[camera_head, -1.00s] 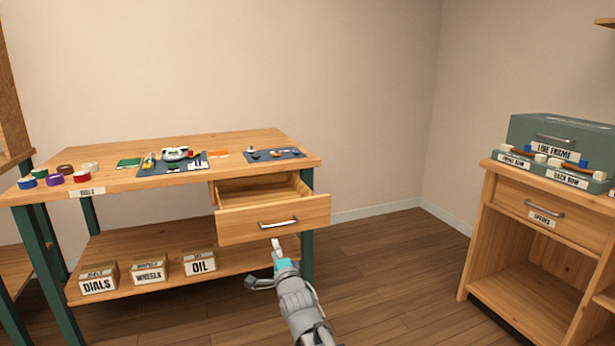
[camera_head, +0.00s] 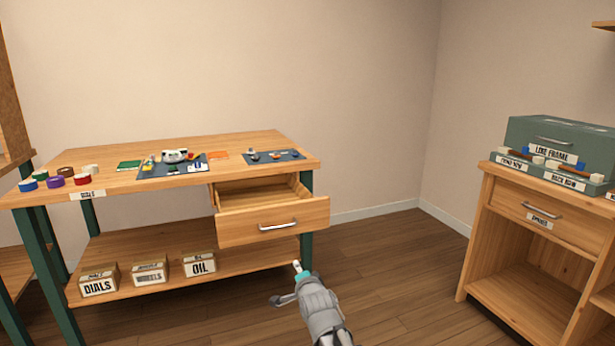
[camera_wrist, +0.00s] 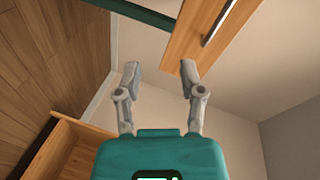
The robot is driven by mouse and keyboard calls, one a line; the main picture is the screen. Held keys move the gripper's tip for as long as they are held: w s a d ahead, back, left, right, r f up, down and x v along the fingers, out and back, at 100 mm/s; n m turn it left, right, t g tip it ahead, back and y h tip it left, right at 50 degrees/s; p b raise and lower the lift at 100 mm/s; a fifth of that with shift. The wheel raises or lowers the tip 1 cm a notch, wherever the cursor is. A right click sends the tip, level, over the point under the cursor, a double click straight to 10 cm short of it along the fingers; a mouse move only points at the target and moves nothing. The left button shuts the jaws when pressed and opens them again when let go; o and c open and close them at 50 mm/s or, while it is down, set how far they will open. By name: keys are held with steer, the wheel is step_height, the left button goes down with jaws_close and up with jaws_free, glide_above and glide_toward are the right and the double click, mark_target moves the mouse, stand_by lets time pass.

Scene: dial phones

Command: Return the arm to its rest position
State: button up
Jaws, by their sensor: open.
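My gripper (camera_wrist: 160,72) is open and empty in the wrist view, its two grey fingers apart with nothing between them. In the head view my gripper (camera_head: 298,266) is small and partly hidden by my arm, below and in front of the open drawer (camera_head: 275,222) of the workbench. It appears clear of the drawer. The drawer front with its metal handle also shows at the top right of the wrist view (camera_wrist: 205,35).
The workbench (camera_head: 230,147) holds tape rolls, dark mats and small parts. Labelled boxes (camera_head: 150,271) stand on its lower shelf. A wooden cabinet (camera_head: 522,262) with a green case (camera_head: 560,135) stands at the right. Bare floor (camera_head: 400,265) lies between them.

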steer(key=s+d+f+n+g+h+p, duration=0.1)
steer(key=s+d+f+n+g+h, duration=0.1)
steer(key=s+d+f+n+g, duration=0.3)
steer(key=s+d+f+g+h+p, duration=0.1)
steer(key=s+d+f+g, duration=0.25)
steer(key=d, duration=0.35)
steer(key=s+d+f+n+g+p, duration=0.1)
steer(key=s+d+n+g, duration=0.25)
steer(key=s, duration=0.35)
steer(key=s+d+f+n+g+p, duration=0.1)
steer(key=s+d+n+g+p, duration=0.1)
steer(key=s+d+n+g, duration=0.3)
step_height(320, 180, up, 38)
steer(key=s+a+m+t+p, duration=0.1)
steer(key=m+p, duration=0.1)
steer(key=p, duration=3.4)
steer(key=shift+a+f+t+h+p, duration=0.15)
steer(key=shift+f+t+h+p, duration=0.1)
steer(key=shift+t+h+p, duration=0.15)
steer(key=shift+s, duration=0.1)
